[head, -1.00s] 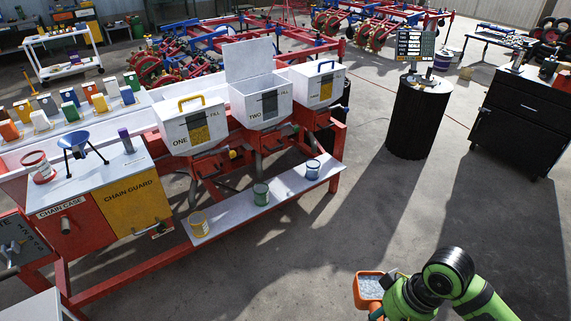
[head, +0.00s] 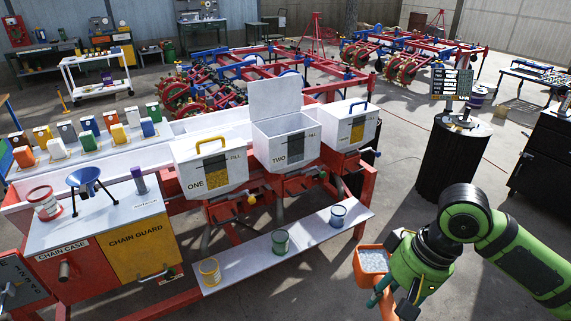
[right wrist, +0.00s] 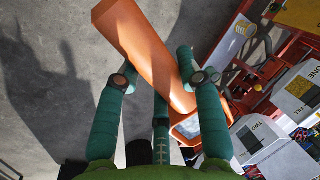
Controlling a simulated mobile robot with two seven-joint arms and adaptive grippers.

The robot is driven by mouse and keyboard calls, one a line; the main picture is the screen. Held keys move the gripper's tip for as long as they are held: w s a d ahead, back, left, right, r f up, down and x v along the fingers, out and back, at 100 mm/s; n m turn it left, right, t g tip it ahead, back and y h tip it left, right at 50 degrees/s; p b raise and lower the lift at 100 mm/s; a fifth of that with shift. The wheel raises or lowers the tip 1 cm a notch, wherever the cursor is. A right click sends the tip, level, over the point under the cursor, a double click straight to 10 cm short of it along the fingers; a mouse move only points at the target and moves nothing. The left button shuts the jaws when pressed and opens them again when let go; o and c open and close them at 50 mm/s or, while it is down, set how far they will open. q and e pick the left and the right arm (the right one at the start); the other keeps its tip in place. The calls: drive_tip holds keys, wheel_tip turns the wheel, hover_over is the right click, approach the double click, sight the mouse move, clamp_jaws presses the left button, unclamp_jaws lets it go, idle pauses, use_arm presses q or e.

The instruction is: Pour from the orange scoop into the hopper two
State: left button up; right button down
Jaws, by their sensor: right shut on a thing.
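The orange scoop (head: 372,262) holds pale grey granules and is held upright at the lower right of the head view. My right gripper (head: 392,290) is shut on its handle; the orange handle (right wrist: 145,45) lies between the green fingers (right wrist: 160,85) in the right wrist view. Hopper two (head: 287,150) is a white box in the middle of a row of three, its lid (head: 275,103) standing open. The scoop is apart from it, to the right and nearer to me. Hopper two also shows in the right wrist view (right wrist: 262,140). My left gripper is not in view.
Closed hoppers one (head: 207,172) and three (head: 345,128) flank hopper two. A low white shelf (head: 300,237) with several small cups runs in front of them. A black drum stand (head: 452,165) stands at right. Open floor lies between shelf and stand.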

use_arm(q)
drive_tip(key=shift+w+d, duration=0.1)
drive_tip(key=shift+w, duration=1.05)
